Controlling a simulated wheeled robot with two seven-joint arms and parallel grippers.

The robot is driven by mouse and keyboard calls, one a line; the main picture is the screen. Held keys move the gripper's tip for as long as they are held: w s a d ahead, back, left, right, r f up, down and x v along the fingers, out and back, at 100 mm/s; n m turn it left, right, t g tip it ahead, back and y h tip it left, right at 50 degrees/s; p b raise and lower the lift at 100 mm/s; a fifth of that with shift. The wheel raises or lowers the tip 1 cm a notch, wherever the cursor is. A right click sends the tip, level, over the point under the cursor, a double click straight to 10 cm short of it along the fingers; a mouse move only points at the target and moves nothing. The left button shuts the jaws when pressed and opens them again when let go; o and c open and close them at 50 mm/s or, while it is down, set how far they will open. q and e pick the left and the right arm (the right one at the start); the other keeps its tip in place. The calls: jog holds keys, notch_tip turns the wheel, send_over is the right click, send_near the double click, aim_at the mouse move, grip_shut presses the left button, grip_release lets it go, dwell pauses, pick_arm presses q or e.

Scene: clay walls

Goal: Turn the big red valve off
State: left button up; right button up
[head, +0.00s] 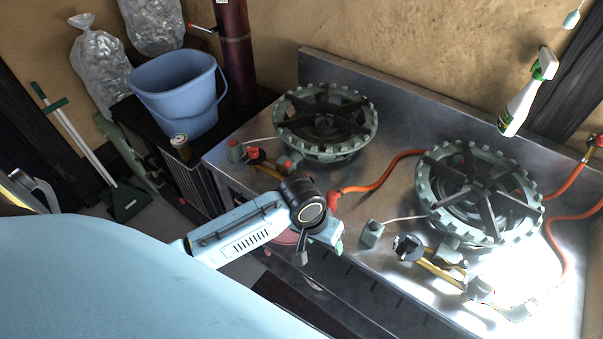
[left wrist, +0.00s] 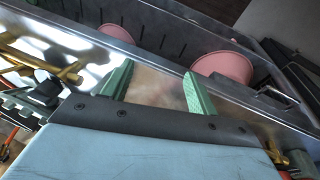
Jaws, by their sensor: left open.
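No large red valve stands out for certain. Small red knobs (head: 253,153) sit on the yellow gas fitting in front of the left burner (head: 325,122). A red fitting (head: 334,201) ends the orange hose just beyond my left wrist. A red-topped valve (head: 598,140) shows at the right edge by the wall. My left gripper (head: 323,243) is over the front edge of the steel counter, between the two burners' fittings. In the left wrist view its green fingers (left wrist: 158,88) are apart with nothing between them. My right gripper is not in view.
The right burner (head: 478,193) and its yellow pipe with a black knob (head: 408,247) stand on the steel counter (head: 400,118). A spray bottle (head: 526,95) is at the back. A blue bucket (head: 175,90) stands left. Pink containers (left wrist: 222,67) sit below the counter.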

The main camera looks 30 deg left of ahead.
pick_arm(q)
jog(key=w+a+r+n+g+y, duration=0.1)
jog(key=w+a+r+n, duration=0.25)
jog(key=w+r, duration=0.4)
jog(key=n+g+y, duration=0.2)
jog(key=n, duration=0.3)
send_near(301, 175)
jog(key=f, duration=0.3)
jog(key=f+b, duration=0.1)
jog(key=f, duration=0.2)
jog(key=f+b, duration=0.1)
jog(key=f, duration=0.2)
jog(key=shift+s+a+f, duration=0.35)
jog(key=shift+f, duration=0.05)
